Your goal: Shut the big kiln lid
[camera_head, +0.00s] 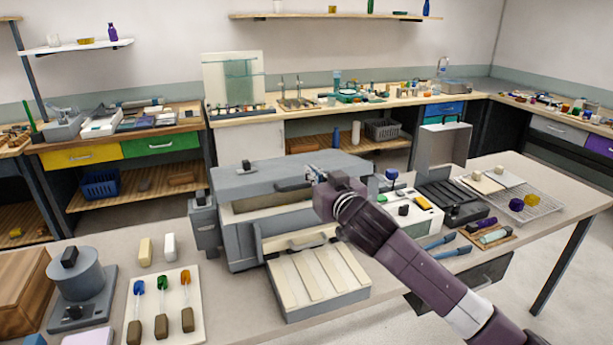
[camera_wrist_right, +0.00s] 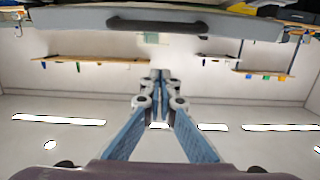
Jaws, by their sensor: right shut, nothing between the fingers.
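The big kiln (camera_head: 240,245) is a grey box on the near table. Its grey lid (camera_head: 245,180) sits above the body, with a tan-lined gap showing between them, so it looks partly open. A dark handle (camera_head: 293,187) is on the lid's front. My right gripper (camera_head: 314,174) is at the lid's right part, close to its front edge; contact cannot be told. In the right wrist view the lid's grey edge (camera_wrist_right: 70,19) and dark handle (camera_wrist_right: 157,25) cross the top, beyond my shut, empty fingers (camera_wrist_right: 160,77). My left gripper is out of view.
A slatted cream tray-like piece (camera_head: 318,278) lies before the kiln. A board with colour-tipped tools (camera_head: 150,315) and a grey round device (camera_head: 78,280) are at left. At right are a white device (camera_head: 412,212), an upright grey panel (camera_head: 443,145) and a wire rack (camera_head: 540,203).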

